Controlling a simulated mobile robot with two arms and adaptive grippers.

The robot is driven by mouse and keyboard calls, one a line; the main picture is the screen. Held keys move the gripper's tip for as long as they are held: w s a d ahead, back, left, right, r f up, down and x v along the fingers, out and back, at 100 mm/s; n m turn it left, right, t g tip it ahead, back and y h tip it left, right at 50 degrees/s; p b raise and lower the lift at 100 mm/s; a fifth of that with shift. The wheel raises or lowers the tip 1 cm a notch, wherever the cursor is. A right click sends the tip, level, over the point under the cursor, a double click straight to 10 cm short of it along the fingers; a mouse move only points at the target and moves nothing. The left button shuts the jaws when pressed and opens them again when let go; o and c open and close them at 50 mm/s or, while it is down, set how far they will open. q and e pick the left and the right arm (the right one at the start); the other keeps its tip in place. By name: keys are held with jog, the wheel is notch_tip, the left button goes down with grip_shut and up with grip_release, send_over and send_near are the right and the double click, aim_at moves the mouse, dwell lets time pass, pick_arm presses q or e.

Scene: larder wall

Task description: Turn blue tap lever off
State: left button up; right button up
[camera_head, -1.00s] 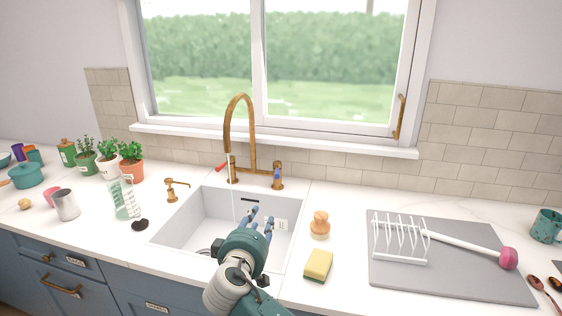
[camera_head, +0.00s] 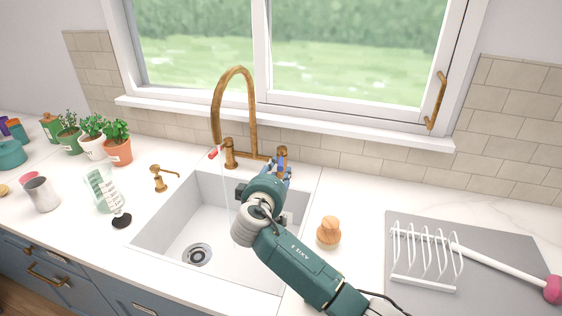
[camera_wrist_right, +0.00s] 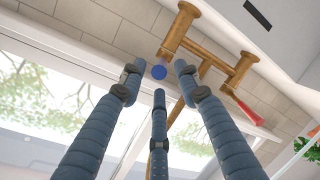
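A brass gooseneck tap (camera_head: 252,105) stands behind the sink, with a thin stream of water falling from its spout. Its blue lever (camera_head: 281,160) is on the right side of the tap, and its red lever (camera_head: 213,153) is on the left. My right gripper (camera_head: 276,172) reaches over the sink to the blue lever, partly covering it. In the right wrist view, the blue lever's round end (camera_wrist_right: 158,72) shows between the spread, open fingertips (camera_wrist_right: 157,82). I cannot tell whether they touch it. The red lever (camera_wrist_right: 244,109) points away to the right there. My left gripper is out of view.
The white sink (camera_head: 170,222) lies below my arm. A wooden-handled brush (camera_head: 329,231) and a grey mat (camera_head: 398,299) with a white rack (camera_head: 423,282) are right. The window ledge (camera_head: 330,128) is behind.

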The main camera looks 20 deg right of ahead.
aim_at(281, 165)
jog(key=x, duration=0.5)
jog(key=shift+w+f, duration=0.1)
jog(key=shift+f, duration=0.05)
jog(key=shift+w+d, duration=0.1)
jog(key=shift+c, duration=0.5)
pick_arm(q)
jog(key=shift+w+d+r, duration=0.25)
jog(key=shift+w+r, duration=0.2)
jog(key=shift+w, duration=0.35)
pick_arm(e)
jog(key=shift+f, duration=0.15)
grip_shut()
